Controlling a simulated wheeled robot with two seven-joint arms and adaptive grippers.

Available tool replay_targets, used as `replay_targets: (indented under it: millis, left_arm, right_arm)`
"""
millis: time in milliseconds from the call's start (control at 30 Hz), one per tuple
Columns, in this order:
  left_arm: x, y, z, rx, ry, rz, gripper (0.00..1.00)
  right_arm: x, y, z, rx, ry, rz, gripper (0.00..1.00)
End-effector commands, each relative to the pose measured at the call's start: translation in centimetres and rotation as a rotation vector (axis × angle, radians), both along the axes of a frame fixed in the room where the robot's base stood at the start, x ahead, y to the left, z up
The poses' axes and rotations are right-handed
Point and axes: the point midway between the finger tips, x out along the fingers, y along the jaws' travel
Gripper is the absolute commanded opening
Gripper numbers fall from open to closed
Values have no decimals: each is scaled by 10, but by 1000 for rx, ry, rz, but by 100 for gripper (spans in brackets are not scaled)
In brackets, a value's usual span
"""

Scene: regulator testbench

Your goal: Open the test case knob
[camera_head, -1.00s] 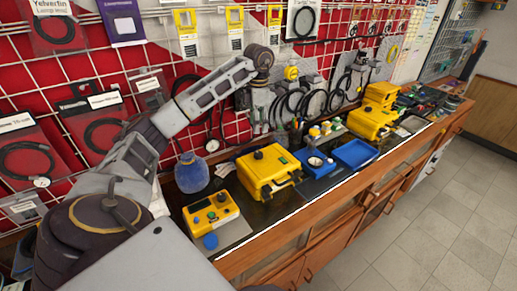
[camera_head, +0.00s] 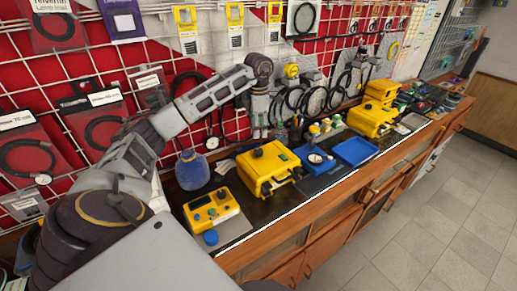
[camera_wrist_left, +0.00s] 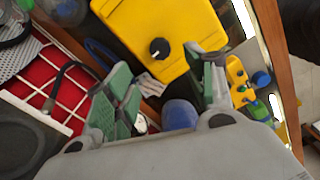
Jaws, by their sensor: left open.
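The yellow test case (camera_head: 284,172) sits shut on the bench. Its black knob (camera_head: 258,152) is on the top face. In the left wrist view the case (camera_wrist_left: 185,25) fills the upper middle, with the round black knob (camera_wrist_left: 159,48) facing the camera. My left gripper (camera_head: 260,132) hangs behind the case, near the wall grid, above the bench. In the wrist view its two green-padded fingers (camera_wrist_left: 164,70) are spread wide with nothing between them. The knob appears beyond the fingertips, apart from them. My right gripper is not in view.
A yellow control box (camera_head: 213,210) stands in front of the case, and a blue round container (camera_head: 192,170) stands left of it. Blue trays (camera_head: 357,151) and another yellow case (camera_head: 370,121) lie to the right. Cables hang on the wall grid behind.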

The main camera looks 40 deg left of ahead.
Motion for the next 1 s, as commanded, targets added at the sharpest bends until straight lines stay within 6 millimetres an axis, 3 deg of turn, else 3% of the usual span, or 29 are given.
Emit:
replay_targets:
  millis: [700, 1000]
  left_arm:
    - [-1, -1, -79, -1, 3, -1, 55]
    - [0, 0, -101, -1, 1, 0, 55]
  right_arm:
    - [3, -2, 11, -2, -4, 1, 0]
    - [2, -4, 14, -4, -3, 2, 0]
